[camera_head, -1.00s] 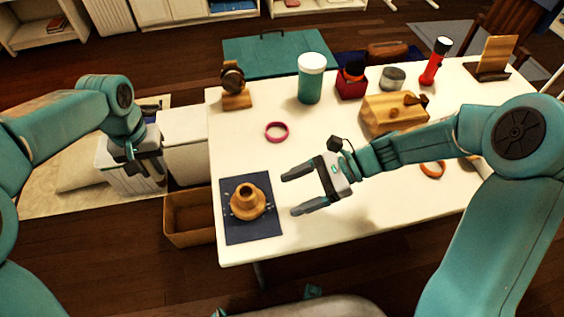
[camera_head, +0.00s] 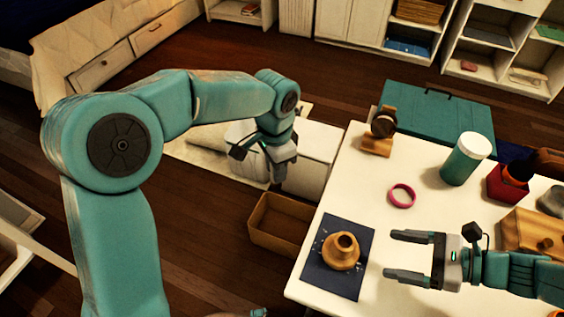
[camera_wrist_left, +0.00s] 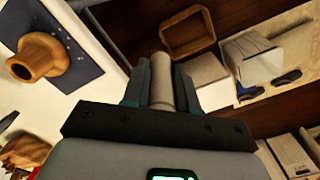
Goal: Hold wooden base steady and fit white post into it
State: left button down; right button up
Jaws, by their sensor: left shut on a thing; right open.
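The wooden base (camera_head: 342,251) is a round, flared piece with an upright neck and a dark hole on top. It stands on a dark blue mat (camera_head: 325,280) at the table's left edge; it also shows in the left wrist view (camera_wrist_left: 38,58). My left gripper (camera_head: 276,182) is off the table's left side, shut on the white post (camera_wrist_left: 161,80), a pale cylinder between its fingers in the left wrist view. The post is hard to make out in the head view. My right gripper (camera_head: 389,254) is open and empty, fingers pointing at the base from the right, apart from it.
A brown open box (camera_head: 268,238) and a white cabinet (camera_head: 313,150) stand beside the table on the left. A pink ring (camera_head: 402,196), a watch on a wooden stand (camera_head: 378,145) and a teal jar (camera_head: 462,165) are farther back. The table between the ring and mat is clear.

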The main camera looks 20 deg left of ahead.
aim_at(344, 245)
jog(key=shift+a+f, duration=0.15)
jog(key=shift+a, duration=0.15)
jog(key=x, duration=1.1)
jog(key=shift+a, duration=0.15)
pick_arm(q)
jog(key=s+d+r+m, duration=0.4)
jog(key=d+m, duration=0.3)
jog(key=d, duration=0.2)
jog(key=s+d+r+m, duration=0.4)
jog(key=d+r+m, duration=0.3)
jog(key=d, duration=0.3)
jog(key=shift+s+d+m, duration=0.25)
jog(key=shift+s+m, duration=0.1)
jog(key=shift+m, duration=0.25)
jog(key=shift+r, duration=0.1)
pick_arm(e)
jog(key=c, duration=1.1)
jog(key=shift+o, duration=0.2)
pick_arm(q)
notch_tip(344, 245, down, 12)
jog(key=shift+r, duration=0.15)
